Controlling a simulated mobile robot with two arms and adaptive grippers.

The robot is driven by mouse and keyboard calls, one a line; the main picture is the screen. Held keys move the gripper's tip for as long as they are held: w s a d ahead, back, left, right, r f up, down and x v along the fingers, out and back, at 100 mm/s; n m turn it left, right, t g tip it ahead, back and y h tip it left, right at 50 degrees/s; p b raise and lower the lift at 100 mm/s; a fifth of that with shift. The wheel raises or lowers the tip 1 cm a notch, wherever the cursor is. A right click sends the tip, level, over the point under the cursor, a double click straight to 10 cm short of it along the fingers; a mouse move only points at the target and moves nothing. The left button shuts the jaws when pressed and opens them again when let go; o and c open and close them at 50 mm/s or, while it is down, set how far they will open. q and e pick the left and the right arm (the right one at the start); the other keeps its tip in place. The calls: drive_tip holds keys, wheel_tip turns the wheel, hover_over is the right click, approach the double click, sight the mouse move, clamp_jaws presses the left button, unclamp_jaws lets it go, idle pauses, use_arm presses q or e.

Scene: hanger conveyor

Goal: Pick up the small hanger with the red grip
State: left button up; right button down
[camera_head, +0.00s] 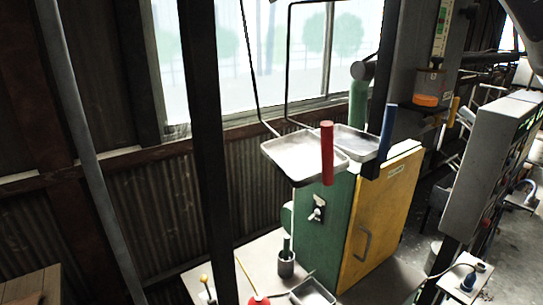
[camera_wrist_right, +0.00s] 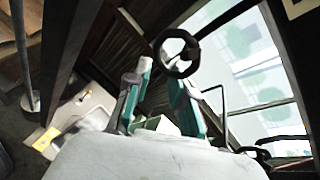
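The small hanger with the red grip (camera_head: 327,152) hangs from a thin dark rod in the head view. It has a shallow white tray (camera_head: 300,150), and its red grip stands upright at the tray's front right corner. A second hanger with a blue grip (camera_head: 387,132) hangs just behind it to the right. In the right wrist view my right gripper (camera_wrist_right: 160,78) has its two teal fingers apart, with no hanger seen between them. The red grip cannot be made out in that view. My left gripper is not in view.
A green machine with a yellow door (camera_head: 378,222) stands below the hangers. A dark post (camera_head: 208,150) rises left of the trays. A grey control panel (camera_head: 490,165) is at right. A dark ring (camera_wrist_right: 180,54) shows beyond my right fingertips; I cannot tell what it belongs to.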

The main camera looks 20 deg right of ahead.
drive_tip(key=shift+s+a+r, duration=0.1)
drive_tip(key=shift+r, duration=0.15)
idle(0.4)
drive_tip(key=r+b+v, duration=0.2)
drive_tip(key=b+v, duration=0.2)
drive_tip(key=v, duration=1.1)
drive_tip(key=shift+r+b, duration=0.3)
drive_tip(key=shift+r, duration=0.2)
